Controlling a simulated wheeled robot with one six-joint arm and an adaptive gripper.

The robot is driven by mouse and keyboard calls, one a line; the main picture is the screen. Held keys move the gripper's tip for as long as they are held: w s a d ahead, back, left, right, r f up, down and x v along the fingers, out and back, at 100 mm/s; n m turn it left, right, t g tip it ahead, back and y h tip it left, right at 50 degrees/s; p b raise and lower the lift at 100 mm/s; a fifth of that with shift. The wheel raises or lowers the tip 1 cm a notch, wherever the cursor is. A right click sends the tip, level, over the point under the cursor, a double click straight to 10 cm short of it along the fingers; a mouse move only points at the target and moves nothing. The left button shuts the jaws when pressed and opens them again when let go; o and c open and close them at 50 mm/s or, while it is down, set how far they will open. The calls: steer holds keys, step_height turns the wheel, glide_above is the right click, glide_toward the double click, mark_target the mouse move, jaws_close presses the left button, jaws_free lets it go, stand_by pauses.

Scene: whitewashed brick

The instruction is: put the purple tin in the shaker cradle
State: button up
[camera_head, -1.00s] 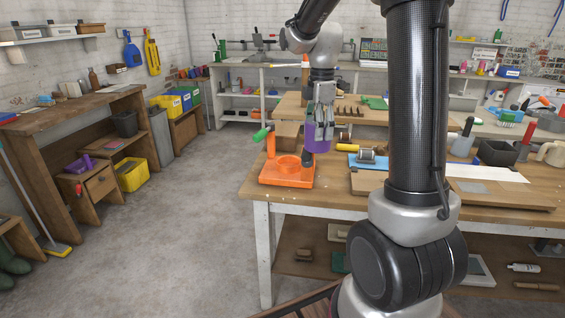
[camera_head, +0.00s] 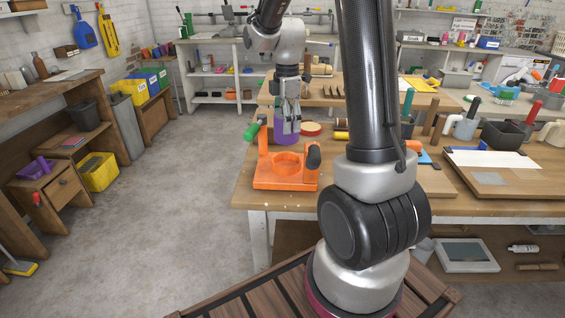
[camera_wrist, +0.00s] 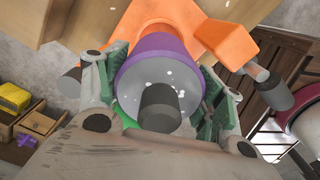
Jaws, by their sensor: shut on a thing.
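My gripper (camera_head: 290,108) is shut on the purple tin (camera_head: 284,131) and holds it upright in the air. In the head view the tin is just above and behind the ring of the orange shaker cradle (camera_head: 275,184), which sits at the bench's near left corner. The cradle has an orange post with a green grip at left and a dark knob at right. In the wrist view my fingers flank the purple tin (camera_wrist: 160,47), whose grey top has a dark stub. The orange cradle (camera_wrist: 190,16) shows beyond it and the tin hides part of it.
A board with a white sheet (camera_head: 490,159) and a black bin (camera_head: 500,133) are to the right.

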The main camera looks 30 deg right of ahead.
step_height(320, 180, down, 10)
steer(key=shift+f, duration=0.15)
stand_by(0.3)
steer(key=o, duration=1.3)
steer(key=shift+f, duration=0.1)
step_height(320, 180, up, 12)
steer(key=shift+f, duration=0.1)
steer(key=s+a+r+m+t, duration=0.1)
steer(key=s+r+m, duration=0.2)
steer(key=s+m, duration=0.2)
steer(key=s+a+r+m+t, duration=0.1)
steer(key=s+r+m, duration=0.3)
steer(key=s, duration=0.6)
steer(key=s+a+r+m+t, duration=0.2)
steer(key=s+a+r+m, duration=0.1)
steer(key=s+m, duration=0.3)
steer(key=shift+s+a+r+m, duration=0.1)
steer(key=shift+s+r+m, duration=0.1)
steer(key=shift+s, duration=0.5)
steer(key=shift+s+r+m, duration=0.1)
steer(key=shift+s+r, duration=0.1)
steer(key=shift+s, duration=0.45)
